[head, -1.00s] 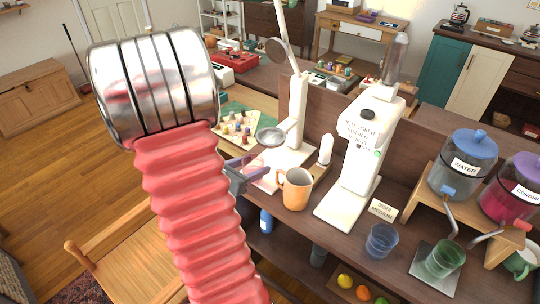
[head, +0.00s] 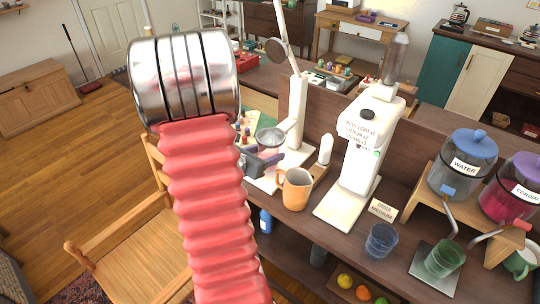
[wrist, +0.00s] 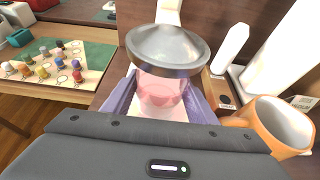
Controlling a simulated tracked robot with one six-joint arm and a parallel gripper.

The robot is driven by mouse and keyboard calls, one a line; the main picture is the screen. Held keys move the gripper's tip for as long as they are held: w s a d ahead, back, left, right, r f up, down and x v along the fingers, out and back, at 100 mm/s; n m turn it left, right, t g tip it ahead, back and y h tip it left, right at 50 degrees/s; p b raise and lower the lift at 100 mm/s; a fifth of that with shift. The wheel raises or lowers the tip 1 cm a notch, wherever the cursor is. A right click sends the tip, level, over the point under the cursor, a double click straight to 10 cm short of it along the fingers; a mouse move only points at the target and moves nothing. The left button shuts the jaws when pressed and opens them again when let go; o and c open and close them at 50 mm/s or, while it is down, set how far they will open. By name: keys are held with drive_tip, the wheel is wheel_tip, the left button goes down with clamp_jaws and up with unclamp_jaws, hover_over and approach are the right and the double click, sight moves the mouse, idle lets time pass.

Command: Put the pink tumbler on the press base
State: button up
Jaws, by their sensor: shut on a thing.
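The pink tumbler (wrist: 160,92) is clear and pinkish, held upright between my gripper's purple-grey fingers (wrist: 158,100) in the wrist view. A round metal press head (wrist: 168,45) hangs over it and hides part of its rim. In the head view my gripper (head: 264,160) is at the press, just below the metal press head (head: 271,138), and the tumbler is mostly hidden. The white press base (head: 296,157) lies at the foot of a white column with a raised lever. I cannot tell whether the tumbler touches the base.
An orange mug (head: 295,190) stands close to the right of my gripper, and also shows in the wrist view (wrist: 275,125). A white dispenser machine (head: 366,150) stands farther right. A board with coloured pegs (wrist: 55,62) lies left of the press.

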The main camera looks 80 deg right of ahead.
drive_tip(key=shift+s+d+f, duration=0.2)
drive_tip(key=shift+d+f, duration=0.05)
drive_tip(key=shift+d, duration=0.15)
drive_tip(key=shift+f, duration=0.45)
drive_tip(key=shift+f, duration=0.1)
drive_tip(key=o, duration=1.3)
drive_tip(key=shift+c, duration=0.2)
drive_tip(key=v, duration=1.2)
drive_tip(key=shift+w, duration=0.1)
